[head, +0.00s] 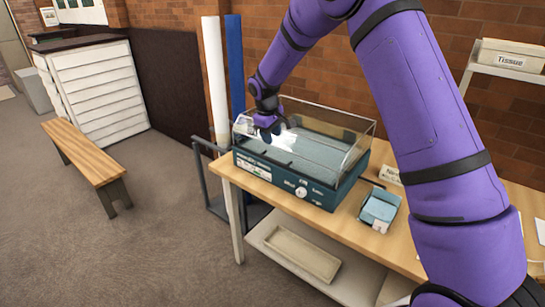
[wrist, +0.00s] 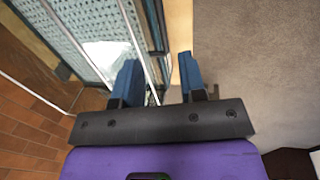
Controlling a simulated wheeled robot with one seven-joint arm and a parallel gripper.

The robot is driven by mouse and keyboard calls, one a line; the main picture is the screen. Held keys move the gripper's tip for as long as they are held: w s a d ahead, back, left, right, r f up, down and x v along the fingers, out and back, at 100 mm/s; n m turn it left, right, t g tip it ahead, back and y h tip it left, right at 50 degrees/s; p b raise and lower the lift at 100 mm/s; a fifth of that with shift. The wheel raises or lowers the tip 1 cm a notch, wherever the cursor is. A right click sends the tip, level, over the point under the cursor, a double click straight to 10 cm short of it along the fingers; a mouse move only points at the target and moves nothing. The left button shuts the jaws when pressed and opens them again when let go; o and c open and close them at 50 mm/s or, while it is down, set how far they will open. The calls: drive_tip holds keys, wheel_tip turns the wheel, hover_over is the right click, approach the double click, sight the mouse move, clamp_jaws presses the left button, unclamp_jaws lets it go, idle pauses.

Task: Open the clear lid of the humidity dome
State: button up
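The humidity dome has a teal base (head: 287,188) with a dial and labels on its front, standing on a wooden table. Its clear lid (head: 340,128) sits down over the base and looks closed. A pale grey mesh-like surface shows through it. My gripper (head: 267,124) is at the lid's left end, pointing down. In the wrist view my gripper (wrist: 158,80) has its two blue fingers apart, with the lid's edge (wrist: 137,45) running near the left finger and into the gap. I cannot tell whether a finger touches the lid.
A small blue-topped box (head: 379,208) and a label card (head: 391,175) are on the table (head: 345,213) right of the dome. A tray (head: 290,254) lies on the lower shelf. White and blue rolls (head: 215,80) stand behind left. A bench (head: 88,151) stands on open floor at left.

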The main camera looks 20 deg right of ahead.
sight(275, 161)
drive_tip(key=f, duration=0.3)
drive_tip(key=w+d+f, duration=0.1)
drive_tip(key=f, duration=0.6)
drive_tip(key=shift+w+d+f, duration=0.15)
drive_tip(key=shift+d+f, duration=0.15)
drive_tip(key=shift+f, duration=0.1)
clamp_jaws()
